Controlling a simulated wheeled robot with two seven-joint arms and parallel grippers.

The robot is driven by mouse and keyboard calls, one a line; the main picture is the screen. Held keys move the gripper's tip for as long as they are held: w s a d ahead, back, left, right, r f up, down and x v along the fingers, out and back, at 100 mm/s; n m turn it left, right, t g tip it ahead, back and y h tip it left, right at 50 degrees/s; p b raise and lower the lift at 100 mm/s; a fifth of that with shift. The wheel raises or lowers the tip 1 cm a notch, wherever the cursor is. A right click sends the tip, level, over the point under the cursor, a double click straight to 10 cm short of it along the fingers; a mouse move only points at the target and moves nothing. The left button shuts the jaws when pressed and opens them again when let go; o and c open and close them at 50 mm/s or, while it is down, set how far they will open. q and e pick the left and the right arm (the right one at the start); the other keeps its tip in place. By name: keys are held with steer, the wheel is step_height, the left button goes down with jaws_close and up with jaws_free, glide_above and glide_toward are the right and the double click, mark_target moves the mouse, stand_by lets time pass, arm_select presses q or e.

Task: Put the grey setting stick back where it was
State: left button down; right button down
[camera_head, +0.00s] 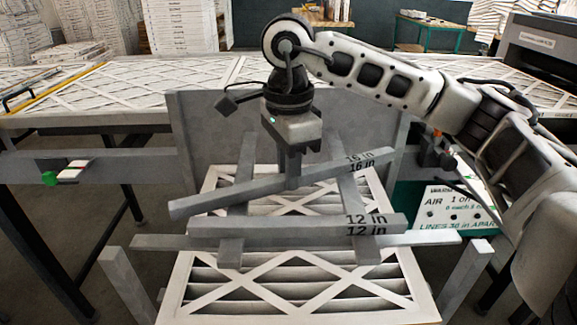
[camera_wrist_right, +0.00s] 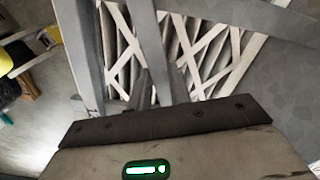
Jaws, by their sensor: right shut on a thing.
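A grey stick marked "16 in" (camera_head: 225,197) is held in my right gripper (camera_head: 292,182), tilted with its right end higher in the head view. My right gripper is shut on it near its middle. A second grey stick marked "12 in" (camera_head: 290,227) lies nearly level across two grey rails (camera_head: 231,250), nearer the camera. The held stick is above and behind it; I cannot tell whether it touches the rails. In the right wrist view grey bars (camera_wrist_right: 150,40) cross the filters; which one is the held stick is unclear. My left gripper is not in view.
Pleated filters with white lattice (camera_head: 300,285) lie beneath the sticks. A grey upright panel (camera_head: 210,125) stands behind. Grey posts (camera_head: 466,275) flank the front. A printed sign (camera_head: 455,208) is at right, and a green-ended item (camera_head: 50,178) is on the left rail.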

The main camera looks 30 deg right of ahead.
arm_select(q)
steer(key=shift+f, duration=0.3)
arm_select(e)
steer(key=shift+f, duration=0.3)
steer(key=c, duration=1.2)
jaws_free()
arm_select(q)
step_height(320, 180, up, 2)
steer(key=p, duration=0.3)
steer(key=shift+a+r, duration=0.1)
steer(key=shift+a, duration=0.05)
arm_select(e)
step_height(320, 180, up, 16)
